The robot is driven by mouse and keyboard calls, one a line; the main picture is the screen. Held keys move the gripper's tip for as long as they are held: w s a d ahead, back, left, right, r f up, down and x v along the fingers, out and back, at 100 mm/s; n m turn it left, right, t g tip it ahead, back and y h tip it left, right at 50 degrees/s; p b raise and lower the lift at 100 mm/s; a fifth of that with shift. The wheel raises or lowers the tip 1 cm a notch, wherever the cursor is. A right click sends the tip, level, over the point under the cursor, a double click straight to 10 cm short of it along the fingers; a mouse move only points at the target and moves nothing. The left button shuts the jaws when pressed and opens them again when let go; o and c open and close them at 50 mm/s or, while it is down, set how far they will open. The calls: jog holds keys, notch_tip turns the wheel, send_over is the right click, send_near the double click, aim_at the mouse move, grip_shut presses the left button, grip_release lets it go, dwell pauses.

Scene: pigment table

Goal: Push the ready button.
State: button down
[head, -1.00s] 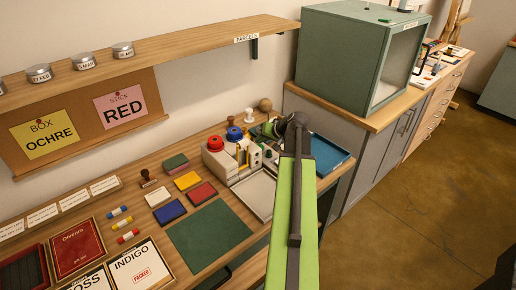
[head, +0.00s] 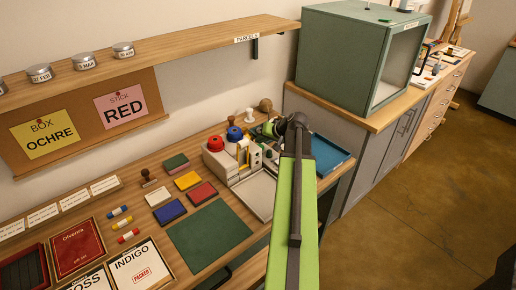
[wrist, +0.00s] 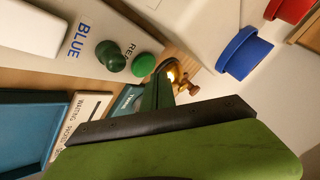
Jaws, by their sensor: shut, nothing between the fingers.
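A round green button (wrist: 145,64) shows in the wrist view beside lettering that starts "REA", on a pale panel also marked "BLUE". A darker green knob (wrist: 111,56) stands next to it and partly overlaps the panel. My gripper (wrist: 163,88) is shut and empty, and its tip appears just below and right of the green button in that picture. I cannot tell whether it touches the button.
A red dome (head: 215,143) and a blue dome (head: 234,133) sit on pale housings close to my gripper. A blue tray (head: 329,155) lies to the right, partly behind my arm. A green mat (head: 210,236) is clear at the front.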

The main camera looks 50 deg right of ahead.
jog(key=shift+f+b, duration=0.4)
jog(key=shift+f, duration=0.05)
jog(key=shift+f+b, duration=0.4)
jog(key=shift+b, duration=0.05)
dwell(0.3)
jog(key=shift+r+p, duration=0.9)
jog(key=shift+p, duration=0.05)
notch_tip(320, 180, up, 6)
jog(key=p, duration=0.6)
jog(key=shift+s+f, duration=0.1)
